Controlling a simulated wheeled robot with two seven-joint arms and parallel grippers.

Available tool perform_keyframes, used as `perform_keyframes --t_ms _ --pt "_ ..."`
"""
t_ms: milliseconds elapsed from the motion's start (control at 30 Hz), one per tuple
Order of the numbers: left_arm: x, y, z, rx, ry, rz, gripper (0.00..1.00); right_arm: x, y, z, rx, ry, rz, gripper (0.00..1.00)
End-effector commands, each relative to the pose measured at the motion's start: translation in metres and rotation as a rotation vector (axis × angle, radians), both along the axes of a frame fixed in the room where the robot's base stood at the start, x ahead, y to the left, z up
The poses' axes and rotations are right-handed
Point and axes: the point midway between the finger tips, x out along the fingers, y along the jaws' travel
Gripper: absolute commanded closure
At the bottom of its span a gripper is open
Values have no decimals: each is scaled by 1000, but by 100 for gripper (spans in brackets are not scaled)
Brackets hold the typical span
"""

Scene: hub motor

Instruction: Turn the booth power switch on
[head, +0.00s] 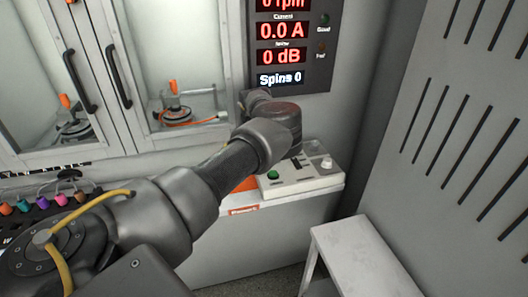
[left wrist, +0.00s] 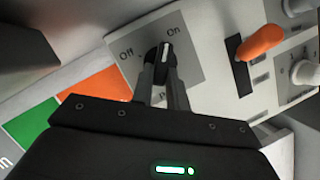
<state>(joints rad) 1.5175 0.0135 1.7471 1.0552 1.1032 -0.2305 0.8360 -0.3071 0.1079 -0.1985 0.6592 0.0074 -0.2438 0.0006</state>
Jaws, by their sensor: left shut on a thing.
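The booth power switch (left wrist: 165,52) is a black knob with a white line, on a grey plate marked Off and On. In the left wrist view its white line points up the picture, on the side nearer the On label than the Off label. My left gripper (left wrist: 164,78) is shut on the knob, one finger on each side. In the head view my left arm reaches over the light control panel (head: 310,182), and its wrist hides the switch. My right gripper is in neither view.
An orange-handled lever (left wrist: 262,42) stands right of the switch. The panel also has a green button (head: 273,175) and a white knob (head: 327,162). The display (head: 283,45) above reads 0.0 A, 0 dB and Spins 0. A white stool (head: 365,250) stands below right.

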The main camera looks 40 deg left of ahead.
Motion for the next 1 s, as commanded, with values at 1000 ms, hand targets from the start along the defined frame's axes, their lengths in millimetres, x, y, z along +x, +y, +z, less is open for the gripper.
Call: perform_keyframes --t_ms 1000 --pt "-1 3 -1 0 2 -151 68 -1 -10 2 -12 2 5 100"
